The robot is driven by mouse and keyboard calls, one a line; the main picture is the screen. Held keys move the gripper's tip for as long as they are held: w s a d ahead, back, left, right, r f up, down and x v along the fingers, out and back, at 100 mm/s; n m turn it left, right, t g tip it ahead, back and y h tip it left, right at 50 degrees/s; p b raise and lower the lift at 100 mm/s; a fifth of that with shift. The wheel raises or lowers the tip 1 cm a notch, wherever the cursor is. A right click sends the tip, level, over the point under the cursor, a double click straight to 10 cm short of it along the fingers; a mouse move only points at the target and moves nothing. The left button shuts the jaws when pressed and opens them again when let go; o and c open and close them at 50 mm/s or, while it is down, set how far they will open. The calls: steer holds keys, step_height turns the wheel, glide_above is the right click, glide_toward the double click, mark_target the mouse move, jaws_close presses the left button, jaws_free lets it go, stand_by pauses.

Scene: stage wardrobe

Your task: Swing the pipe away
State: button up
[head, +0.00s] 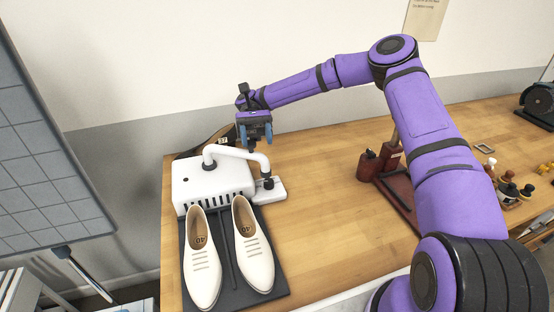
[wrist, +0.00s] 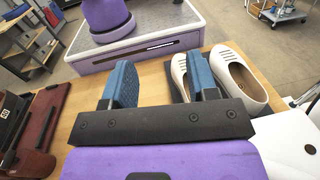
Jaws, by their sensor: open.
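The white pipe (head: 230,151) rises from the top of a white machine (head: 212,183), runs right and bends down to a dark end piece (head: 268,182) over a small white side plate (head: 271,191). My gripper (head: 255,136) is open and empty, just above and behind the pipe's right half in the head view; the gap between them is hard to judge. In the wrist view the two blue fingers of my gripper (wrist: 162,82) stand apart with nothing between them. I cannot make out the pipe in the wrist view.
White shoes (head: 253,250) lie on a dark mat (head: 226,265) in front of the machine. A dark red stand (head: 402,197) and several stamps (head: 509,190) are to the right. The wooden table (head: 320,235) is clear between machine and stand. A grey grid panel (head: 45,120) stands at left.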

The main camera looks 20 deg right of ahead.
steer(key=s+d+r, duration=0.1)
steer(key=s, duration=1.1)
steer(key=shift+d, duration=0.25)
